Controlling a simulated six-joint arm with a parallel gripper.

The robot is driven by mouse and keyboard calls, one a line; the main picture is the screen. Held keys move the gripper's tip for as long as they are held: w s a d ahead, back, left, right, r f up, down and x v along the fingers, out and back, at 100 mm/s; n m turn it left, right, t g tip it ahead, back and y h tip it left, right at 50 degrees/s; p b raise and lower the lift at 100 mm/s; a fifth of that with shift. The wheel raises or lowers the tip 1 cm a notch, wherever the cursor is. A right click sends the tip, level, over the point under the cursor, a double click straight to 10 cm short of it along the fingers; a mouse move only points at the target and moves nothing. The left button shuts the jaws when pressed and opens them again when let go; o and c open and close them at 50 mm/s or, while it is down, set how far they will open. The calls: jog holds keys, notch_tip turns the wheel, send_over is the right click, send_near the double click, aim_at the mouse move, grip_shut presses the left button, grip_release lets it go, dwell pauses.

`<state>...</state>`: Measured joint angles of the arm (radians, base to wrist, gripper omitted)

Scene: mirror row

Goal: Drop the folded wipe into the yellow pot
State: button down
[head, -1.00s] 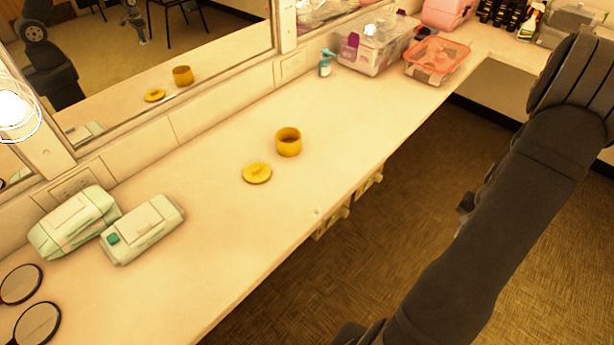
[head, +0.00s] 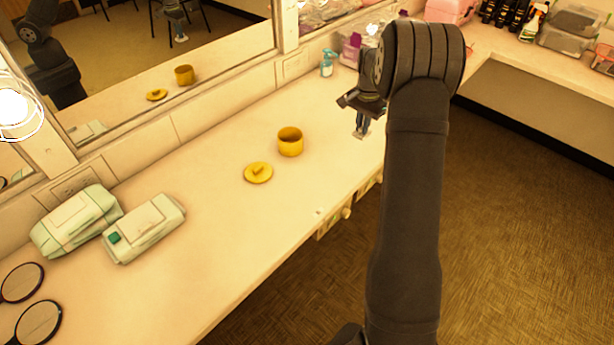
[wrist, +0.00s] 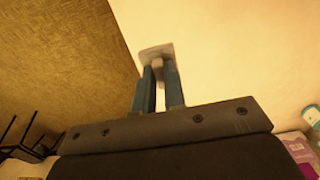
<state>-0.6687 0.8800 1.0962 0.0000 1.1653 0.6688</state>
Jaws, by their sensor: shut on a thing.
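The yellow pot (head: 290,142) stands open and upright on the counter, and its yellow lid (head: 258,172) lies flat beside it, apart from it. My gripper (head: 360,132) is above the counter to the right of the pot, near the counter's front edge. Its fingers are shut on a small pale piece, the folded wipe (head: 357,136). In the wrist view the wipe (wrist: 157,51) sits at the tips of my gripper (wrist: 159,72). The pot does not show in the wrist view, and the inside bottom of the pot is hidden.
Two wipe packs (head: 75,222) and (head: 144,228) and round hand mirrors (head: 38,324) lie at the left. A soap bottle (head: 327,63) stands at the back by the wall mirror (head: 150,50). The counter (head: 225,225) around the pot is mostly clear.

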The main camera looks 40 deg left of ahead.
jog(key=s+a+r, duration=0.4)
jog(key=s+a, duration=0.2)
jog(key=a, duration=0.3)
jog(key=s+a+r, duration=0.3)
jog(key=s+a, duration=0.3)
jog(key=a, duration=0.2)
jog(key=shift+a+f, duration=0.2)
jog(key=shift+f, duration=1.25)
jog(key=shift+a+f, duration=0.15)
jog(key=shift+f, duration=1.3)
jog(key=c, duration=1.4)
grip_release()
